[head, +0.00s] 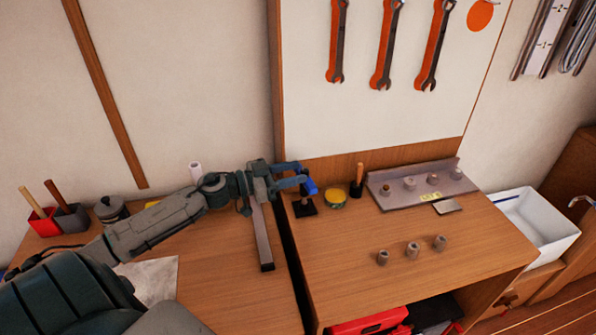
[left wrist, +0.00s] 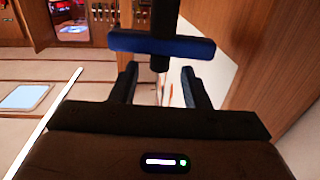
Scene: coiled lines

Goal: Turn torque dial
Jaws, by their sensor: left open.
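What looks like the torque dial is a dark blue bar on a black upright with a square black base (head: 305,208), near the left edge of the right-hand wooden bench. My left gripper (head: 298,178) reaches in from the left, close beside the blue bar (head: 311,187). In the left wrist view the blue bar (left wrist: 188,47) lies crosswise just beyond the open fingertips (left wrist: 159,72). The black post's end shows between the fingers, with gaps on both sides. I cannot tell whether anything touches. My right gripper is out of view.
A grey rack (head: 400,199) holds several sockets; three loose sockets (head: 412,250) stand in front. A white basin (head: 545,230) is at right.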

